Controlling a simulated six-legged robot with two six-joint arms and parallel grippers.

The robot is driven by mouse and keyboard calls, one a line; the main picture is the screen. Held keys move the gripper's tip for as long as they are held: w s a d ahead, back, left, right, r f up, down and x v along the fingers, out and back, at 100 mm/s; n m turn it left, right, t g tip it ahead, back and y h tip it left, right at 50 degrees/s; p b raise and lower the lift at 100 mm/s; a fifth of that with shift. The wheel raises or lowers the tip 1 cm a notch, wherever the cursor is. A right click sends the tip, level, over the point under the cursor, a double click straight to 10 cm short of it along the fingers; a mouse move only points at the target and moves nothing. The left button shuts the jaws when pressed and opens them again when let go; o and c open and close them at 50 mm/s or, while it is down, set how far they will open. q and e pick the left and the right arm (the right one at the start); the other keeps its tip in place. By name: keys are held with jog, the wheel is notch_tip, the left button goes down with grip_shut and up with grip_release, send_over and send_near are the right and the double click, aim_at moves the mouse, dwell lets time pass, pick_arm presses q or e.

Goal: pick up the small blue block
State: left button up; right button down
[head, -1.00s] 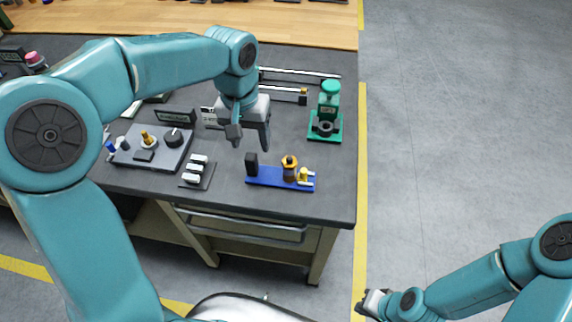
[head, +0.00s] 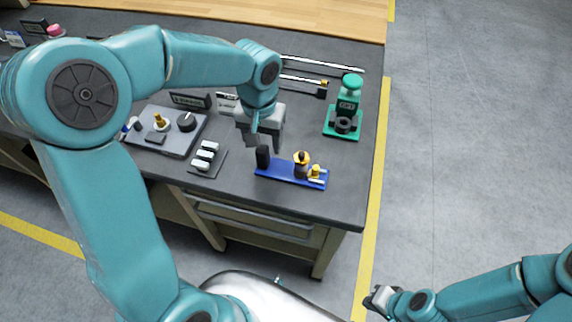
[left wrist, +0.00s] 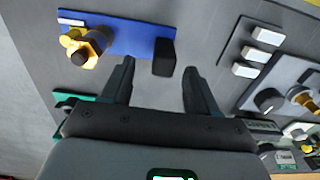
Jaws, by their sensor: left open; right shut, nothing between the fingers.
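No separate small blue block can be made out. The clear blue thing on the bench is a flat blue plate (head: 280,171), with a small dark upright block (head: 263,157) at its left end and brass fittings (head: 302,163) toward its right. My left gripper (head: 264,138) is open just above and behind the dark block. In the left wrist view, the dark block (left wrist: 164,57) shows between the open fingertips (left wrist: 159,68), with the blue plate (left wrist: 130,37) running left from it; contact cannot be told. My right gripper (head: 377,299) is shut and empty, off the bench at lower right.
A grey panel (head: 150,139) with a knob and a small plate with white switches (head: 205,158) lie left of the blue plate. A green device (head: 347,110) stands at the back right. The bench's right edge is beside it. Bare bench top lies in front.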

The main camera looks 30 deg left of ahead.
aim_at(262, 147)
pick_arm(q)
jog(key=f, duration=0.3)
jog(key=f+p, duration=0.1)
jog(key=shift+s+a+f, duration=0.1)
jog(key=shift+a+f, duration=0.15)
jog(key=shift+f, duration=0.4)
jog(key=shift+c, duration=1.2)
grip_shut()
jog(key=shift+r, duration=0.2)
jog(key=shift+r, duration=0.3)
notch_tip(262, 147, up, 19)
